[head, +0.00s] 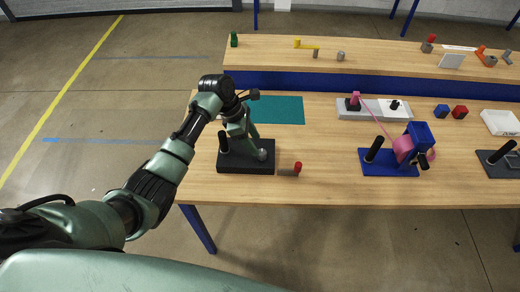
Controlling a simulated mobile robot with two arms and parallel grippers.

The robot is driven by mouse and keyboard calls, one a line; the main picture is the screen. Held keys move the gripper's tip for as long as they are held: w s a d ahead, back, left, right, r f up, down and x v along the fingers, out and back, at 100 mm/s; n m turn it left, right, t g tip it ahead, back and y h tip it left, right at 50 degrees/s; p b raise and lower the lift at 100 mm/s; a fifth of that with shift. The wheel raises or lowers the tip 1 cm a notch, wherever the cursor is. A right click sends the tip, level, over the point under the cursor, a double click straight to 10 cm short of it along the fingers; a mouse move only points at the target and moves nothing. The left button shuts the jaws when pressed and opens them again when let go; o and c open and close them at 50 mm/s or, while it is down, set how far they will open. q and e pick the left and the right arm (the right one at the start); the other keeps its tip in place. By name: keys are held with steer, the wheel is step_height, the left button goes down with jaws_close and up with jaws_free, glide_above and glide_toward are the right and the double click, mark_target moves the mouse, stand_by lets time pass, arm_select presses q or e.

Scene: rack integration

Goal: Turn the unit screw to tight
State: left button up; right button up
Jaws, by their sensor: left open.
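My left gripper (241,120) is over a unit with a black base (246,167) near the front left of the table. It is open, and its fingers are small and partly merge with the parts of the unit behind them. The unit has an upright black post (223,142) on its left and a small grey rounded part (262,155) on its right. I cannot clearly pick out the screw; the wrist and gripper may hide it. Contact between the gripper and the unit cannot be told. My right gripper is not in view.
A red-tipped grey piece (297,168) lies just right of the black base. A teal mat (280,110) lies behind. A blue-based fixture (374,168) with a pink roll stands to the right, with a light grey plate (376,116) behind it. The front middle of the table is clear.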

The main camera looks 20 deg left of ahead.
mark_target(261, 152)
arm_select(q)
steer(key=x, duration=0.5)
steer(key=shift+d+f+p, duration=0.1)
steer(key=shift+f+p, duration=0.2)
jaws_close()
